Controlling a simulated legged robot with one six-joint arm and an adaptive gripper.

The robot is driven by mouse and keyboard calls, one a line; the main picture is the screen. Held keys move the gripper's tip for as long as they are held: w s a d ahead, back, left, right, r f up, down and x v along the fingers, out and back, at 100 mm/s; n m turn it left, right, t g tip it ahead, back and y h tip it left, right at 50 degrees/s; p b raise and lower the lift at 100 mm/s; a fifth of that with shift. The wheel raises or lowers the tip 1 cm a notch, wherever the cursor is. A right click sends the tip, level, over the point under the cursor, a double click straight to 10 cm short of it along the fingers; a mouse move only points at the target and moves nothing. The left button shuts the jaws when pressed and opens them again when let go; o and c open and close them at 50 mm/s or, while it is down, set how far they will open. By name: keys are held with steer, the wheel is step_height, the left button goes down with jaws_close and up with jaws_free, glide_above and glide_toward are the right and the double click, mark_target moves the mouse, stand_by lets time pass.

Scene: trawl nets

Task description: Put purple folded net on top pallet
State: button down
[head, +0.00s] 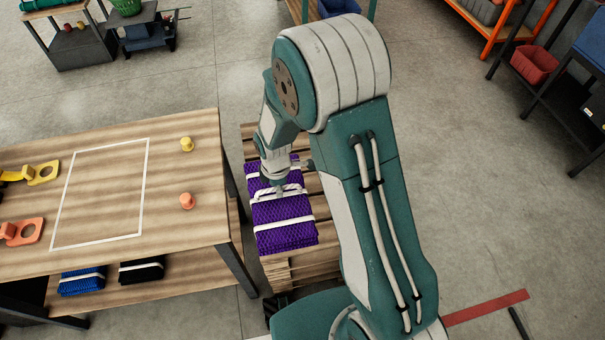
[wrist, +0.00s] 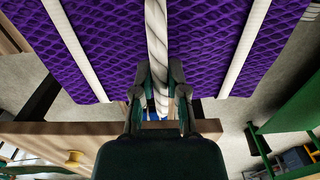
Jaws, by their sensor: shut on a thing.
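The purple folded net (head: 283,225) has white straps and a pale rope across its middle. In the head view it is over the wooden pallet (head: 325,208), right of the table; I cannot tell whether it rests on it or hangs just above. My gripper (head: 280,187) is at the net's top. In the wrist view the net (wrist: 105,45) fills the upper part, and my gripper (wrist: 157,92) is shut on its twisted pale rope (wrist: 156,30). My arm hides part of the pallet.
The wooden table (head: 190,235) at left has a white outlined rectangle, yellow and orange pieces. Its lower shelf holds a blue folded net (head: 82,281) and a black one (head: 142,270). An orange rack (head: 490,30) stands back right. Open floor lies right of my arm.

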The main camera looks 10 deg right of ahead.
mark_target(300, 175)
steer(key=w+d+f, duration=0.1)
steer(key=w+d, duration=0.1)
steer(key=w+d+f, duration=0.1)
steer(key=d, duration=0.1)
steer(key=w+d+f, duration=0.2)
steer(key=d, duration=0.1)
steer(key=shift+w, duration=0.35)
steer(key=w+d+f, duration=0.3)
steer(key=f, duration=0.5)
steer(key=shift+d+f, duration=0.4)
steer(key=shift+w, duration=0.1)
steer(key=c, duration=0.7)
jaws_free()
steer(key=shift+f, duration=0.1)
steer(key=shift+o, duration=0.2)
